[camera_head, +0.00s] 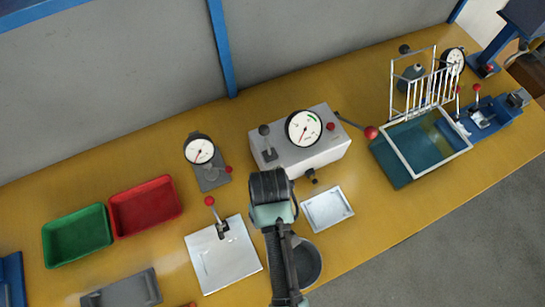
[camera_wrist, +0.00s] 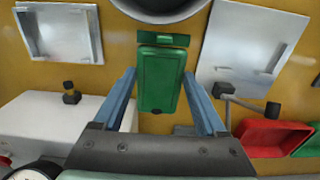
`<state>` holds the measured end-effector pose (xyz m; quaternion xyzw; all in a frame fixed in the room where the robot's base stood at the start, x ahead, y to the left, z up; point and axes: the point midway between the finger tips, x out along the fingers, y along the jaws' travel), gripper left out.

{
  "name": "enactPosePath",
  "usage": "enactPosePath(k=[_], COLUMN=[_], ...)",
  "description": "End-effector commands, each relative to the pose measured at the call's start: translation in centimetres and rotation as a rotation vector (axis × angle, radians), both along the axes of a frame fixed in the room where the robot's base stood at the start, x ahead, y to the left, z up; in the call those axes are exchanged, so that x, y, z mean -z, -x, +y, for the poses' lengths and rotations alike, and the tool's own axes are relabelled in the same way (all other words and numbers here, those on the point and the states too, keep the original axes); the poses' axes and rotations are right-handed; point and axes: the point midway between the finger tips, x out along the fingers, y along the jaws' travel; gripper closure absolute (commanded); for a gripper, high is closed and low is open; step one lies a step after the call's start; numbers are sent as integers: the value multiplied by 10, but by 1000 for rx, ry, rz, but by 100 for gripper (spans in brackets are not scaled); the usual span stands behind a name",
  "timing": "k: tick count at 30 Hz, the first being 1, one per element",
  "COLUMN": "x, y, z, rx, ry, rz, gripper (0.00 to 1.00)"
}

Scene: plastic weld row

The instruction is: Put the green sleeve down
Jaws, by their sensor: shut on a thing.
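The green sleeve (camera_wrist: 160,85) shows in the wrist view as a dark green rounded block between the two blue fingers of my gripper (camera_wrist: 159,76). My gripper is shut on it, over the yellow bench. A narrow green strip (camera_wrist: 163,40) shows just beyond the sleeve's far end; I cannot tell whether it belongs to it. In the head view my wrist hides the fingers and the sleeve, in front of the grey gauge box (camera_head: 305,153). The gap between sleeve and bench cannot be told.
Around my gripper are a round dark bowl (camera_head: 306,262), a small silver tray (camera_head: 327,209) and a white plate with a red-knobbed lever (camera_head: 222,265). Red (camera_head: 145,207) and green (camera_head: 77,236) bins stand left. A teal tank (camera_head: 398,165) stands right. Bare bench (camera_head: 400,220) lies front right.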

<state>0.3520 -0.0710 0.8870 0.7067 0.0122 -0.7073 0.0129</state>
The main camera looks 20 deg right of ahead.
Motion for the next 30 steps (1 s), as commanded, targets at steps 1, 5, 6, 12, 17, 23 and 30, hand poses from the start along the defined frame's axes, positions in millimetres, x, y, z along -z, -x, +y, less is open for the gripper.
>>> enactPosePath(k=[1,5,6,12,17,23,30], x=[6,18,24,49,51,53,55], y=[0,0,0,0,-1,-1,0], z=[0,0,0,0,0,0,0], rx=[1,1,1,1,1,1,1], ry=[0,0,-1,0,0,0,0], rz=[1,1,2,1,-2,-1,0], gripper=[82,82,82,82,82,82,0])
